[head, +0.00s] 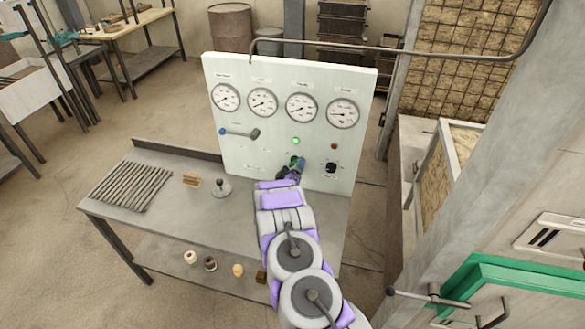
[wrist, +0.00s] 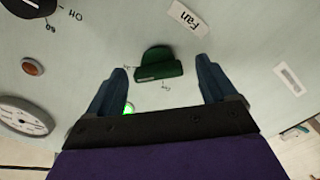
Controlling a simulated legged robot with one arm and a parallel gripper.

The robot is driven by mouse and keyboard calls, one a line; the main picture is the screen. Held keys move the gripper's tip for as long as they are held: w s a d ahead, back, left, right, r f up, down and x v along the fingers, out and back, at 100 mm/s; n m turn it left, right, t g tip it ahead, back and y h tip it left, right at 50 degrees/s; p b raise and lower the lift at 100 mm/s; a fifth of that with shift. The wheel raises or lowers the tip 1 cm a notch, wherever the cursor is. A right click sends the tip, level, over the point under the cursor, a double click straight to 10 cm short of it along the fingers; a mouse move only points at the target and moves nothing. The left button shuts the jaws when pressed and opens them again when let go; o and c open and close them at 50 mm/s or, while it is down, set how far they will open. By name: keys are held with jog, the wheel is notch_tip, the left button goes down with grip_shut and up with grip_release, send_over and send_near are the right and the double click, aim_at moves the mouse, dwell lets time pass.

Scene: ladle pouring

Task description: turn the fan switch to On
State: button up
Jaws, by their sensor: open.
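The fan switch is a green knob (wrist: 158,66) on the pale upright panel (head: 285,70). A tag reading "Fan" (wrist: 188,18) is beside it in the wrist view, where lettering appears upside down. Small marks around the knob are too small to read surely. My gripper (wrist: 160,68) is open, with one dark blue finger on each side of the knob and visible gaps to both. Nothing is held. In the head view my gripper (head: 291,173) is at the panel's lower middle and partly hides the green knob (head: 298,161).
A green light (head: 296,140) glows above the knob. A black knob (head: 331,167) and a red button (head: 334,146) are to its right. Several gauges (head: 301,108) and a lever (head: 240,132) are also on the panel. The grey table (head: 160,210) holds rods and small items at left.

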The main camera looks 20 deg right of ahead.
jog(key=v, duration=1.7)
jog(key=shift+p, duration=0.4)
jog(key=shift+w+f, duration=0.1)
jog(key=shift+a, duration=0.1)
jog(key=w+a+r+m+g+y+b, duration=0.1)
jog(key=a+r+y, duration=0.25)
jog(key=a, duration=0.25)
jog(key=w+a+r+g+y+b, duration=0.1)
jog(key=w+a+r+g+y, duration=0.15)
jog(key=a+y, duration=0.35)
jog(key=s+a+r+n+g+y, duration=0.1)
jog(key=s+a+r+g+y, duration=0.25)
jog(key=s+a+r, duration=0.55)
jog(key=s+d+r+g, duration=0.2)
jog(key=s+d+g, duration=0.1)
jog(key=s, duration=1)
jog(key=s+d+r+g+h+b, duration=0.1)
jog(key=s+d+r+g, duration=0.1)
jog(key=s, duration=1.2)
jog(key=s+d+r+g+b, duration=0.1)
jog(key=s+d+r+g, duration=0.2)
jog(key=s, duration=1.1)
jog(key=shift+d+r+m+g, duration=0.25)
jog(key=shift+d+m+g, duration=0.05)
jog(key=shift+d+m, duration=0.1)
